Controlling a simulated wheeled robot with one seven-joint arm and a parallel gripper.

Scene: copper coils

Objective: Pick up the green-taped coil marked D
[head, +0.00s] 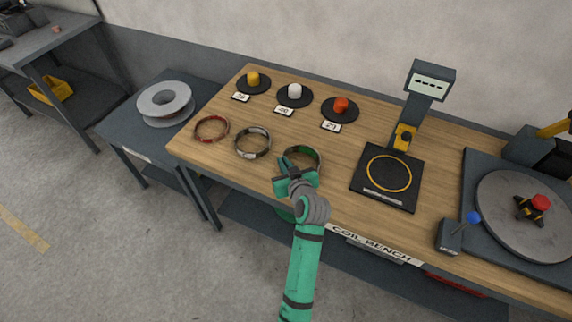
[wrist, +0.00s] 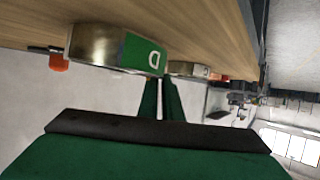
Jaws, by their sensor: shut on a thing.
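The green-taped coil (head: 304,153) is at the front of the wooden bench. In the wrist view its green tape with a white D (wrist: 145,54) is close to my fingers. My gripper (head: 290,176) is at the coil's near side, and in the wrist view its two narrow fingers (wrist: 161,90) are close together at the taped part. It is shut on the coil's band. The fingertips are partly hidden. The coil looks level, at or very near the bench top; I cannot tell whether it touches.
A white-taped coil (head: 253,142) and a red-taped coil (head: 211,129) lie to the left. A scale (head: 387,177) stands to the right, beyond a clear strip of bench. Black discs with yellow, white and orange knobs (head: 341,105) sit behind.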

